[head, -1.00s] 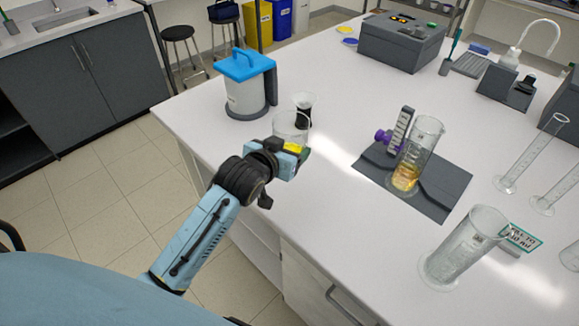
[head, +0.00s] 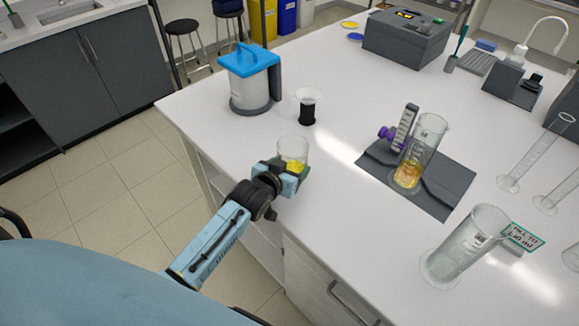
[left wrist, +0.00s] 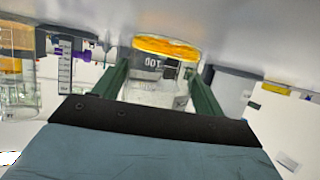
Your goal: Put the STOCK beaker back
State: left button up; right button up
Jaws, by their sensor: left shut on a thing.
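A clear beaker with yellow liquid (head: 292,150) is in my left gripper (head: 289,176), near the bench's left front edge. The gripper is shut on it, and the beaker looks about upright. I cannot tell whether its base touches the bench. In the left wrist view the beaker (left wrist: 150,92) sits between the two green fingers, with orange-yellow liquid and printed marks that I cannot read as STOCK. My right gripper is out of view.
A blue-lidded jug (head: 250,80) and a funnel-like cup with a black lower part (head: 307,106) stand behind. A grey mat (head: 440,195) holds a cylinder with amber liquid (head: 417,155). A large cylinder (head: 465,248) stands front right. The bench between beaker and mat is clear.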

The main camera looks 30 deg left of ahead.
pick_arm(q)
jog(key=shift+f, duration=0.1)
jog(key=o, duration=1.2)
jog(key=shift+s+r, duration=0.15)
jog(key=shift+r, duration=0.1)
jog(key=p+v, duration=0.1)
jog(key=v, duration=1)
jog(key=shift+s+r, duration=0.1)
jog(key=shift+s, duration=0.25)
